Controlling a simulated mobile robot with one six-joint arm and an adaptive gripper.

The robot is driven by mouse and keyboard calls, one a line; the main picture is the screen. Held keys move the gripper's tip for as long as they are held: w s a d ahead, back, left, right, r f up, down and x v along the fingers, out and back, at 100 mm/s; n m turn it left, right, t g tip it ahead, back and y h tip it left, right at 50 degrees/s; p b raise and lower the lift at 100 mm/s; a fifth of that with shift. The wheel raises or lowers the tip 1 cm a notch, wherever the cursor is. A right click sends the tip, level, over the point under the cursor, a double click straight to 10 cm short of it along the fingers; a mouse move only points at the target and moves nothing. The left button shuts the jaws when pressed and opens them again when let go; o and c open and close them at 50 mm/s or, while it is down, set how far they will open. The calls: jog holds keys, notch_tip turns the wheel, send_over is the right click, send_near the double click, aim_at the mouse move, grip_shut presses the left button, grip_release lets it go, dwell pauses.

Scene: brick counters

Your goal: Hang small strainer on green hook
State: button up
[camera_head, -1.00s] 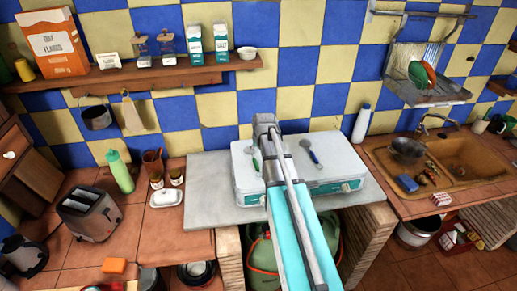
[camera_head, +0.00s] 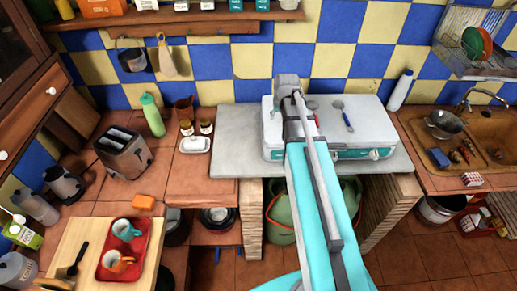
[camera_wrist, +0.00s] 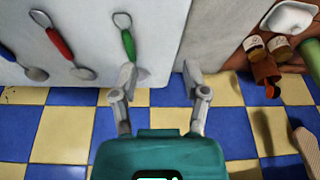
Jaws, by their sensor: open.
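The wrist view shows a row of utensils with round metal heads on a white surface: one with a green handle (camera_wrist: 128,43), one with a red handle (camera_wrist: 60,43) and one with a blue handle (camera_wrist: 8,53). I cannot tell whether any is the small strainer. My gripper (camera_wrist: 158,72) is open and empty, one finger beside the green-handled utensil's head and partly covering it. In the head view my arm covers part of the white stove (camera_head: 358,155); the blue-handled utensil (camera_head: 343,116) shows there. I cannot make out a green hook.
A pot (camera_head: 132,60) and a tan cloth-like item (camera_head: 166,60) hang below the wall shelf (camera_head: 190,18). A green bottle (camera_head: 152,115), jars and a toaster (camera_head: 124,152) stand left of the stove. A red tray (camera_head: 108,262) with cups lies front left.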

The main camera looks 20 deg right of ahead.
jog(key=s+a+n+g, duration=0.1)
jog(key=s+a+g, duration=0.2)
jog(key=s+a, duration=1.2)
jog(key=shift+s+f+n, duration=0.3)
jog(key=shift+s+f, duration=0.1)
jog(key=shift+s, duration=0.05)
notch_tip(320, 180, down, 10)
jog(key=b, duration=0.9)
jog(key=shift+r, duration=0.25)
jog(key=shift+c, duration=0.8)
